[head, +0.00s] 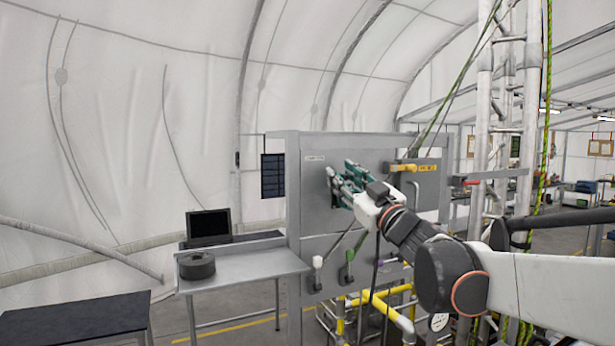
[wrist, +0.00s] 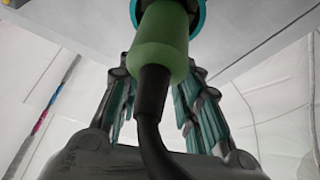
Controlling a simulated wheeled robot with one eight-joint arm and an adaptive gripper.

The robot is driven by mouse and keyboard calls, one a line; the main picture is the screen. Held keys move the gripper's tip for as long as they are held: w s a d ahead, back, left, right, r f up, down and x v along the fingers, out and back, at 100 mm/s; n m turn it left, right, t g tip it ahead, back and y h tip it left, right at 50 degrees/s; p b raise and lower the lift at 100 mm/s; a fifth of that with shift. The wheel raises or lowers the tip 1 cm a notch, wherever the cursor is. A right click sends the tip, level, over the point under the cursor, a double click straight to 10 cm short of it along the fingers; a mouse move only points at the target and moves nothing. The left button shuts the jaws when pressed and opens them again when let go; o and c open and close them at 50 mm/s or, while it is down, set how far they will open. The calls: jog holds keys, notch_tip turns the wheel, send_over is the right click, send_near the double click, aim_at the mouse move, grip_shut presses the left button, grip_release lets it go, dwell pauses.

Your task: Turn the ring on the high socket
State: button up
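My gripper (head: 334,184) reaches up to the grey panel (head: 312,205) in the head view, its two teal-padded fingers apart. It covers the high socket there. In the wrist view a green plug (wrist: 162,45) with a black cable (wrist: 152,100) points up at the panel. A teal ring (wrist: 200,15) shows around the plug's upper end, partly cut off by the frame edge. My gripper's fingers (wrist: 160,88) show on both sides of the plug, below the ring in the picture. The plug hides the space between the fingertips, and I see no finger touching the ring.
Lower sockets with green and white plugs and hanging cables are below. A metal table (head: 250,265) with a black coil (head: 196,265) stands left.

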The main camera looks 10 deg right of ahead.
jog(key=shift+d, duration=0.1)
grip_shut()
jog(key=shift+f+n, duration=0.15)
jog(key=shift+n, duration=0.15)
dwell(0.4)
jog(key=shift+s+a+f+n+g+y+b, duration=0.2)
jog(key=shift+a+f+n+g+y+b, duration=0.55)
jog(key=shift+n, duration=1.75)
jog(key=shift+s+a+f+n+g+y+b, duration=0.25)
jog(key=shift+f+n+g, duration=0.8)
jog(key=shift+n, duration=1.45)
jog(key=shift+s+a+f+n+g+y+b, duration=0.1)
jog(key=shift+a+f+n+g+y+b, duration=0.55)
jog(key=shift+n, duration=1.85)
jog(key=shift+f+g, duration=0.25)
jog(key=shift+g, duration=0.1)
grip_release()
